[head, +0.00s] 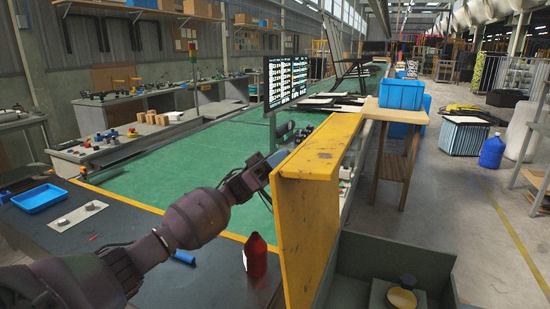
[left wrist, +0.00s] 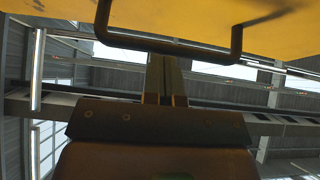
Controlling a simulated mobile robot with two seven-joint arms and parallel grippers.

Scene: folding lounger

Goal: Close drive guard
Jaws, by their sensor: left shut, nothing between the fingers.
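The drive guard appears to be the yellow panel (head: 310,215), standing upright at the middle of the head view with a folded top edge. In the left wrist view the yellow surface (left wrist: 200,12) fills the top, with a black bar handle (left wrist: 150,43) on it. My left gripper (head: 268,163) is at the panel's left side, close to its top edge. Its fingers (left wrist: 165,62) are shut and empty, pointing toward the handle; I cannot tell whether they touch it. My right gripper is out of view.
A green conveyor belt (head: 150,170) runs behind the panel. A red bottle (head: 255,262) and a blue tray (head: 40,198) are on the dark bench at left. A grey-green box (head: 390,255) with a yellow-based button stands at right.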

